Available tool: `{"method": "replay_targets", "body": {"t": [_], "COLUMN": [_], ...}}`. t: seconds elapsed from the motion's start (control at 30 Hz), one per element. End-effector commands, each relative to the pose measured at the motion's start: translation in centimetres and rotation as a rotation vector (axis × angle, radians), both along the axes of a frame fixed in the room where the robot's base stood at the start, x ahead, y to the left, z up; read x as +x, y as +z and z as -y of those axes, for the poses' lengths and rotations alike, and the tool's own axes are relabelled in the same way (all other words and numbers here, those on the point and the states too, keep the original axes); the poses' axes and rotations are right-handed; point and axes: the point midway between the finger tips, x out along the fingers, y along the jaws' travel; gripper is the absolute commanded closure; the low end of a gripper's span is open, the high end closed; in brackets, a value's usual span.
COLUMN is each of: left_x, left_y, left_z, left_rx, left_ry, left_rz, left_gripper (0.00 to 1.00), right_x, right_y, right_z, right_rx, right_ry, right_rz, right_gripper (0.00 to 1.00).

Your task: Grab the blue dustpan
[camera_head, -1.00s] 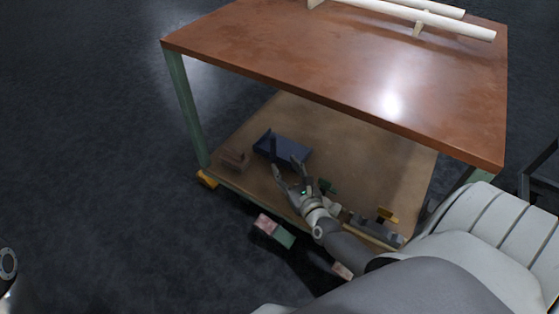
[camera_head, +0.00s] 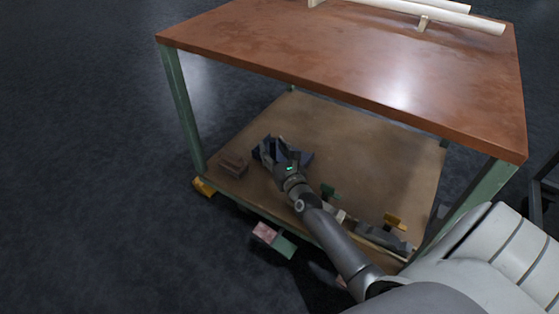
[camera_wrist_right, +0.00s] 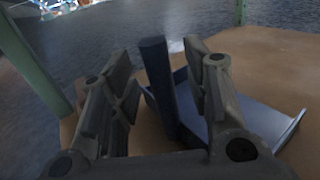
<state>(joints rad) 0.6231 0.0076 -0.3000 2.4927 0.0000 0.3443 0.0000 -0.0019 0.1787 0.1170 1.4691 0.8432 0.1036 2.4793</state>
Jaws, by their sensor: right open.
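The blue dustpan (camera_head: 303,157) lies on the lower shelf of the cart, mostly hidden behind my right gripper in the head view. In the right wrist view, the dustpan (camera_wrist_right: 262,118) shows its tray on the right and its upright dark blue handle (camera_wrist_right: 157,80) in the middle. My right gripper (camera_head: 271,149) is at the dustpan. Its open fingers (camera_wrist_right: 165,90) stand on either side of the handle, with the handle nearer the right finger. Whether the right finger touches the handle is hard to tell. My left gripper is not in view.
The brown tabletop (camera_head: 330,55) overhangs the lower shelf (camera_head: 350,140). A brown block (camera_head: 233,164) lies left of the dustpan. Green and yellow items (camera_head: 394,221) lie to the right. A green cart leg (camera_head: 183,110) stands at left. A pink and green block (camera_head: 272,239) sits below the shelf's front edge.

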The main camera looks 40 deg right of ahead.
Motion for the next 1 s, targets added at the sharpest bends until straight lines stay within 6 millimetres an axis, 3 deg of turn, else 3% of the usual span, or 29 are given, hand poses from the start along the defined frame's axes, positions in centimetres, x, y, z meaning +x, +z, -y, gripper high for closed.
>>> {"method": "replay_targets", "body": {"t": [0.13, 0.37, 0.7, 1.0], "left_x": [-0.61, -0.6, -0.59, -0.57], "left_y": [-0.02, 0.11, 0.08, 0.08], "left_z": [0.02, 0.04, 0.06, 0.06], "left_rx": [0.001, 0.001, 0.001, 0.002], "left_ry": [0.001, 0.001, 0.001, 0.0], "left_rz": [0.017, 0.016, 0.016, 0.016], "left_gripper": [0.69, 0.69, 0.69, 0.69], "right_x": [1.04, 1.07, 1.05, 1.05], "right_y": [-0.1, 0.02, 0.02, 0.09], "right_z": [0.2, 0.21, 0.22, 0.24], "right_rx": [0.002, 0.0, 0.0, -0.001], "right_ry": [0.0, 0.0, 0.0, 0.0], "right_rz": [-0.001, -0.001, -0.001, 0.001], "right_gripper": [0.56, 0.57, 1.0, 1.0]}}
